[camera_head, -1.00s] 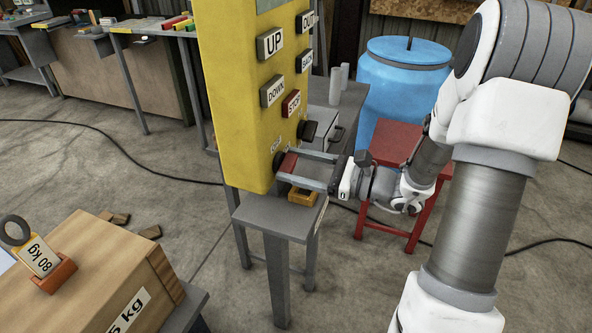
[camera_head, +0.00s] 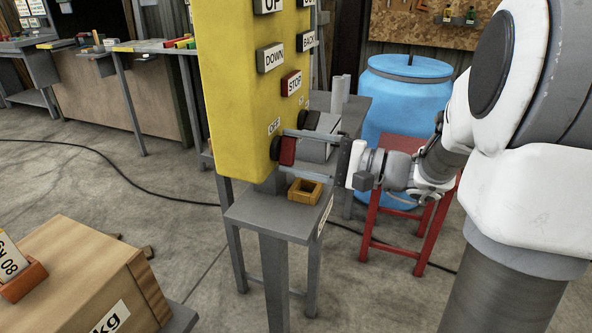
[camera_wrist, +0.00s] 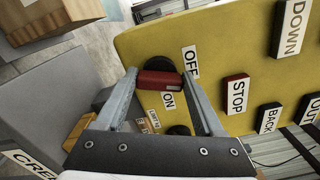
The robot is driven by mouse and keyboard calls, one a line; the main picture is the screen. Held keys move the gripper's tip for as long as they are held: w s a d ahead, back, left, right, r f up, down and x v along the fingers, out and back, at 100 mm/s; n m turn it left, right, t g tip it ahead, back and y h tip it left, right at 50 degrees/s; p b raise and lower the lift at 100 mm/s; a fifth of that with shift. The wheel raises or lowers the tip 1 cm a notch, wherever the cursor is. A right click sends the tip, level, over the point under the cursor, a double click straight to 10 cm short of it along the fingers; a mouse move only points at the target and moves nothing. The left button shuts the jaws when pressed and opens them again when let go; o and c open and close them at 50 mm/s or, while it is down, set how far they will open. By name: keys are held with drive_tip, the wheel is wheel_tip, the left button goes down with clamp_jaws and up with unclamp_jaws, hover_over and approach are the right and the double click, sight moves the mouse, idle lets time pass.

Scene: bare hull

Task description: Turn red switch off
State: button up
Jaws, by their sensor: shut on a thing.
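The red switch (camera_head: 288,151) is a small red handle on a round black base, low on the yellow control panel (camera_head: 233,100). It also shows in the wrist view (camera_wrist: 160,80), lying crosswise between the fingertips, with the OFF label (camera_wrist: 190,59) and the ON label (camera_wrist: 168,101) close by. The OFF label (camera_head: 273,126) is above the switch in the head view. My gripper (camera_head: 290,152) reaches in from the right and is shut on the switch, one finger on each side. In the wrist view my gripper (camera_wrist: 160,76) has a fingertip at each end of the handle.
A second black knob (camera_head: 309,119) sits close to the upper finger. The STOP button (camera_head: 291,83) is above. A grey table (camera_head: 270,219) with an orange open block (camera_head: 305,191) is below. A red stool (camera_head: 405,150) and blue barrel (camera_head: 404,95) stand behind my arm.

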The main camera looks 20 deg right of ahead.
drive_tip(key=n+b, duration=0.1)
drive_tip(key=b, duration=0.1)
drive_tip(key=n+b, duration=0.1)
drive_tip(key=b, duration=0.1)
drive_tip(key=shift+f+n, duration=0.3)
drive_tip(key=shift+n, duration=0.1)
drive_tip(key=shift+r+n+b, duration=0.15)
drive_tip(key=shift+n+b, duration=0.55)
drive_tip(key=shift+b, duration=0.1)
drive_tip(key=shift+r, duration=0.1)
drive_tip(key=o, duration=1.4)
drive_tip(key=p+v, duration=0.3)
drive_tip(key=v, duration=1.4)
drive_tip(key=shift+s+d, duration=0.15)
drive_tip(key=shift+d, duration=0.05)
